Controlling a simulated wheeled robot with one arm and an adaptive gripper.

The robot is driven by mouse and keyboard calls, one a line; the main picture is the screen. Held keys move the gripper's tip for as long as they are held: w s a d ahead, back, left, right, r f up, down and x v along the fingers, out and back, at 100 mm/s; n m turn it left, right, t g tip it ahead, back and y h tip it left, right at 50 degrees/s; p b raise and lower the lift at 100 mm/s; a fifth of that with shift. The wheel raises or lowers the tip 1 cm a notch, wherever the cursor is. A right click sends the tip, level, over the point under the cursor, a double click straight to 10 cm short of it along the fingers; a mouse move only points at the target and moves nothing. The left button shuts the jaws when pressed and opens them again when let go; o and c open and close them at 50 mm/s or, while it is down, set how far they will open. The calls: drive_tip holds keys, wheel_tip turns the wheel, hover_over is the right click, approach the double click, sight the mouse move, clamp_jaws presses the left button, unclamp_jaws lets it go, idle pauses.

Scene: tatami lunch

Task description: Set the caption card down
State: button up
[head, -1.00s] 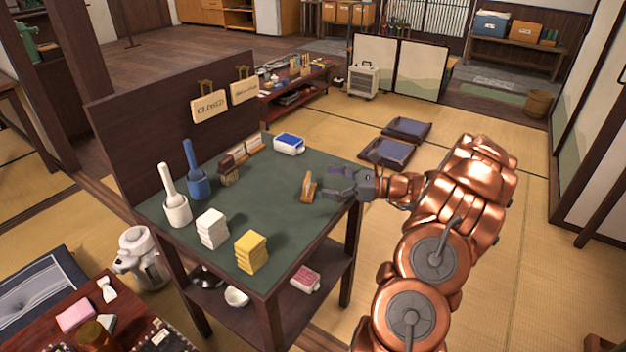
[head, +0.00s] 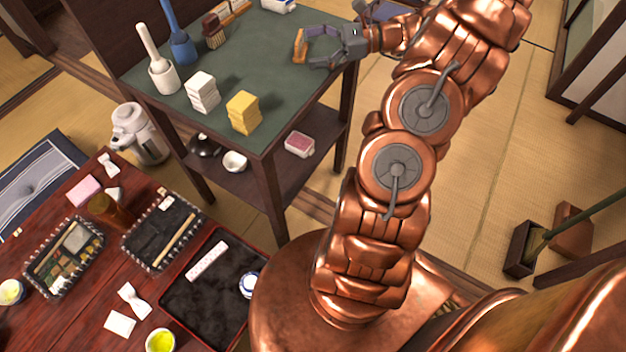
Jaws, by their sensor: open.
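A small tan, wooden-looking piece (head: 300,43) stands on the dark green table top (head: 265,75) near its right side. It looks like the caption card, but its face cannot be read. My gripper (head: 311,48) is open just to the right of this piece, low over the table, with its fingers pointing left at it. A small gap seems to lie between fingertips and piece, though contact cannot be ruled out from here.
A red low table (head: 60,310) with trays is at lower left.

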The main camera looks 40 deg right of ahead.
drive_tip(key=a+n+g, duration=0.2)
drive_tip(key=a, duration=0.2)
drive_tip(key=s+a+r+n+g, duration=0.1)
drive_tip(key=a+n+g, duration=0.1)
drive_tip(key=a, duration=0.3)
drive_tip(key=s+a+r+n+g, duration=0.1)
drive_tip(key=a+g, duration=0.1)
drive_tip(key=a, duration=0.3)
drive_tip(key=shift+s+a+n, duration=0.15)
drive_tip(key=shift+s+n, duration=0.05)
drive_tip(key=shift+n, duration=0.2)
drive_tip(key=s+a+n+g+h, duration=0.1)
drive_tip(key=s+a+n, duration=0.1)
drive_tip(key=a, duration=0.1)
drive_tip(key=s+a+n+g+h, duration=0.1)
drive_tip(key=s+a+n+g, duration=0.1)
drive_tip(key=s+a, duration=0.1)
drive_tip(key=s+a+n+g+h, duration=0.1)
drive_tip(key=s+a+n+g, duration=0.1)
drive_tip(key=a, duration=0.3)
drive_tip(key=shift+s+f, duration=0.15)
drive_tip(key=shift+s, duration=0.6)
drive_tip(key=s+d+f+n+g+h, duration=0.1)
drive_tip(key=s+f+n+h, duration=0.1)
drive_tip(key=s+n+h, duration=0.8)
drive_tip(key=shift+s+f+n+g+h, duration=0.3)
drive_tip(key=shift+s+n, duration=0.7)
drive_tip(key=shift+s, duration=3.5)
drive_tip(key=shift+d, duration=0.1)
